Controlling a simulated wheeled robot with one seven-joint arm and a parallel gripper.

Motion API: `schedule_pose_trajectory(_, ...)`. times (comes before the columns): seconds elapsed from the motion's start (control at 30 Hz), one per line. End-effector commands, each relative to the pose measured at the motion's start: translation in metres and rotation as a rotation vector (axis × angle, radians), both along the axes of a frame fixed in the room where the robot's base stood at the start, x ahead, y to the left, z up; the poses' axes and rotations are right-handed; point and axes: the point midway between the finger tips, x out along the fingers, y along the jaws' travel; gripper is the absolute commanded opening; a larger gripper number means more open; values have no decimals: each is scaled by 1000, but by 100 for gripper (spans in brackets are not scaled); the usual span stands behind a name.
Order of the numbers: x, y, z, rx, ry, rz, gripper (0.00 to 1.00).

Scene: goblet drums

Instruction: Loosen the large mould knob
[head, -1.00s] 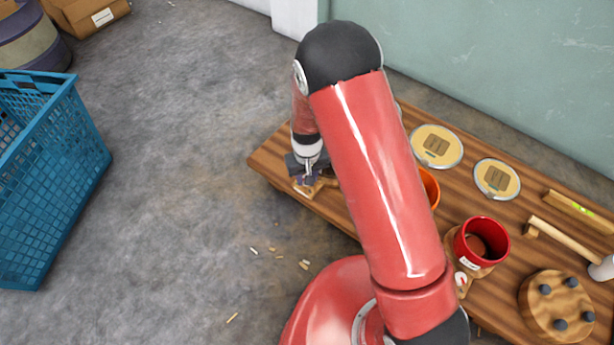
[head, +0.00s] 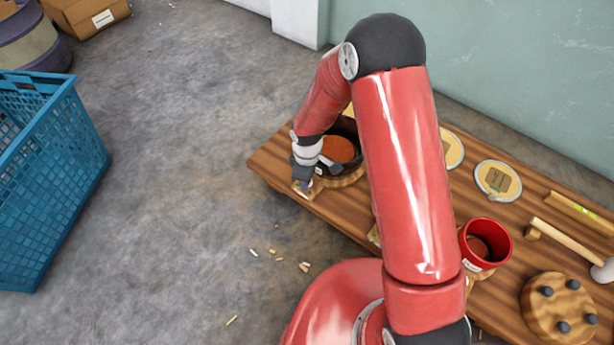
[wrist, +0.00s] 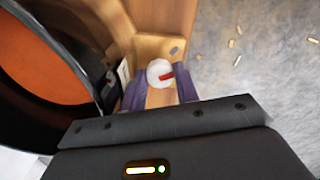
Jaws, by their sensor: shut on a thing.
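The large mould is a black round pot (head: 325,172) with an orange-brown disc of fill, near the table's left end. In the wrist view the large mould (wrist: 88,60) fills the left side. Its knob (wrist: 155,70), white and round with a red mark pointing right, sits on a wooden block beside the mould. My gripper (wrist: 160,92) is shut on the knob, with one purple finger on each side. In the head view my gripper (head: 303,186) is at the table's front left edge, where the knob is hidden.
A smaller red mould (head: 508,243) stands right of my arm on the wooden table (head: 270,158). Round labelled discs (head: 497,180), a mallet (head: 565,243) and a pegged wooden disc (head: 540,308) lie there too. A blue crate (head: 45,190) stands on the floor at left.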

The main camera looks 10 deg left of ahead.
Motion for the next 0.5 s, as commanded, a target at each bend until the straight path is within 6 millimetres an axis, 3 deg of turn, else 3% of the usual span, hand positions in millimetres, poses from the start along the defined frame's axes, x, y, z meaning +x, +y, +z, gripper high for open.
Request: schedule_pose_trajectory(0.5, 0, -1, 0, -2, 2, 285, 8)
